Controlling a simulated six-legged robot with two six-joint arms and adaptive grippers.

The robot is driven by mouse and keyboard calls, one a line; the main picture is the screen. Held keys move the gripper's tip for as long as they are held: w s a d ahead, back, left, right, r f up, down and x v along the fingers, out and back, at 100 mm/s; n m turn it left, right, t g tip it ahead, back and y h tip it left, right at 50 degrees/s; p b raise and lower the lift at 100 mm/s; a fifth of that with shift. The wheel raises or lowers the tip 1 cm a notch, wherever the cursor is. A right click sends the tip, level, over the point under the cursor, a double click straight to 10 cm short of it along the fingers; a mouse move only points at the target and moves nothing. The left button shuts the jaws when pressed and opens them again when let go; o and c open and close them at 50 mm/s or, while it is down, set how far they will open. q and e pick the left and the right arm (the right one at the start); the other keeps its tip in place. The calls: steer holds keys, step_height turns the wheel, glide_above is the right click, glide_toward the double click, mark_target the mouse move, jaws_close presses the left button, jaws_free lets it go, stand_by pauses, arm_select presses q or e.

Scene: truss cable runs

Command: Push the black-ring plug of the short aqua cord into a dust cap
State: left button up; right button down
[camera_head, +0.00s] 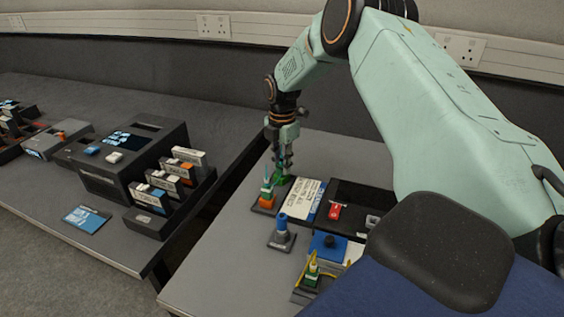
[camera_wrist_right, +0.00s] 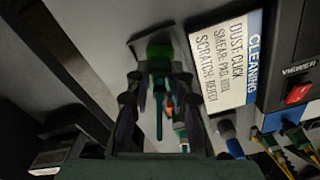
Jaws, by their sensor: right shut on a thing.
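My right gripper (camera_head: 284,168) reaches down over the near bench, fingers pointing at the tabletop. In the right wrist view its fingers (camera_wrist_right: 158,78) are shut on the plug end of an aqua cord (camera_wrist_right: 159,115), which hangs between them. A green block (camera_wrist_right: 160,48), seemingly the dust cap piece, lies at the fingertips; it also shows in the head view (camera_head: 280,179). I cannot tell whether the plug is inside it or only touching. The black ring is hidden. A stand (camera_head: 264,208) with an orange part and green-white plug is beside the gripper. My left gripper is out of view.
A cleaning card (camera_head: 302,198) lies right of the gripper, beside a black viewer box with a red switch (camera_head: 335,211). Yellow cords (camera_head: 312,268) are nearer. A gap separates the left bench with its cassette rack (camera_head: 172,182).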

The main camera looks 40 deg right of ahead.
stand_by(0.3)
steer(key=c, duration=1.1)
jaws_free()
steer(key=shift+r+p, duration=2.3)
steer(key=shift+r, duration=0.2)
step_height(320, 180, up, 4)
steer(key=p, duration=0.3)
steer(key=shift+p, duration=0.35)
